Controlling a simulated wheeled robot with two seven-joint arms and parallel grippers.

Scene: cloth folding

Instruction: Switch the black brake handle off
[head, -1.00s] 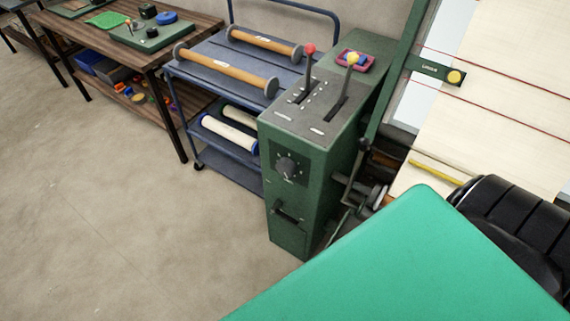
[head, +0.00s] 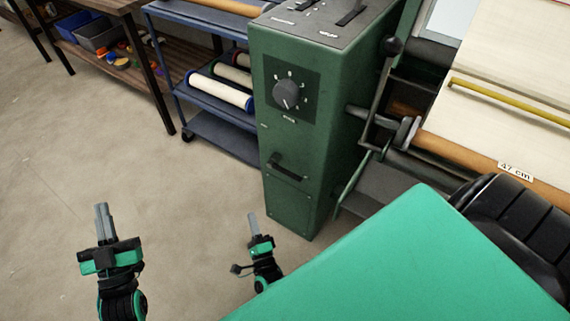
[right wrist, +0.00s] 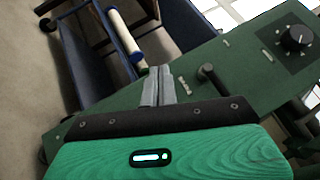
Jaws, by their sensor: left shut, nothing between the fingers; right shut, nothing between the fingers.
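A black handle (head: 288,167) sits on the front of the green cabinet (head: 275,205), below a round dial. It slants down to the right in the head view and also shows in the right wrist view (right wrist: 212,78), its lower mount partly out of clear sight. I cannot read a label that names it the brake. My right gripper (head: 252,217) is shut and empty, in front of and below the handle, apart from it. Its fingers (right wrist: 159,72) show left of the handle in the right wrist view. My left gripper (head: 101,210) is shut and empty, further left over open floor.
The dial (head: 288,93) is above the handle. A blue cart (head: 208,135) with rolls stands left of the cabinet. A crank with a black knob (head: 393,46) and a frame with rollers are to the right. The floor (head: 170,200) at front left is clear.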

